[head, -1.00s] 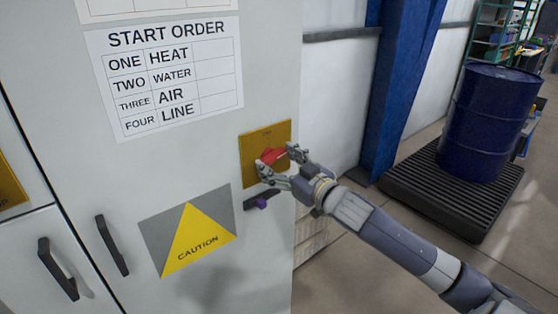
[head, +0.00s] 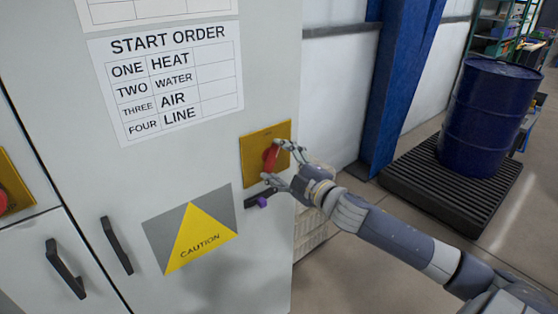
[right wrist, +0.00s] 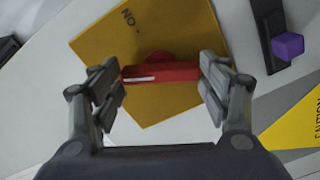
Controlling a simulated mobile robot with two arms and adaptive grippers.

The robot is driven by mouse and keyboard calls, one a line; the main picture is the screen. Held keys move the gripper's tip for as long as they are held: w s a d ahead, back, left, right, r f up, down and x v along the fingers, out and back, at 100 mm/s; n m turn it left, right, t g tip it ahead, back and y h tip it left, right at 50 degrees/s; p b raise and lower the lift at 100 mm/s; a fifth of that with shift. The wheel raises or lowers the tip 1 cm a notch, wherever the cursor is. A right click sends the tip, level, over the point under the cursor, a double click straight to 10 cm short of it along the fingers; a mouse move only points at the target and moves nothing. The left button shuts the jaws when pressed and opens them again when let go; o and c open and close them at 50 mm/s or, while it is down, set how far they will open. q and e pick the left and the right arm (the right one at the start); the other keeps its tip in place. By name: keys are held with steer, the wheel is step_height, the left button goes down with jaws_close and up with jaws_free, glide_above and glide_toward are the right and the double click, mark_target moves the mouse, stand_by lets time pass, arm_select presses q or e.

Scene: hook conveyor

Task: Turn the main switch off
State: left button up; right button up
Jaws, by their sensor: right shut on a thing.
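The main switch is a red rotary handle (head: 270,157) on a yellow plate (head: 250,164) on the grey cabinet's front. In the head view the handle stands near upright. My right gripper (head: 275,162) is shut on the handle, one finger above and one below. In the right wrist view the red handle (right wrist: 160,73) with a white line spans between the two fingers (right wrist: 162,78). The plate (right wrist: 150,105) shows the letters "ON" near its edge; other lettering is hidden or too small to read. My left gripper is not in view.
A black latch with a purple knob (head: 262,202) sits just below the plate. A caution sign (head: 195,235) and black door handles (head: 115,245) are on the cabinet. Another red control (head: 3,200) shows at the left edge. A blue drum (head: 485,120) stands on a black pallet at right.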

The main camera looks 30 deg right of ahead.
steer(key=n, duration=0.5)
steer(key=shift+n, duration=0.3)
stand_by(0.4)
steer(key=o, duration=1.1)
steer(key=shift+c, duration=0.2)
steer(key=shift+s+f, duration=0.1)
steer(key=shift+s, duration=0.45)
steer(key=s, duration=1)
steer(key=shift+s+d, duration=0.4)
steer(key=shift+d, duration=0.05)
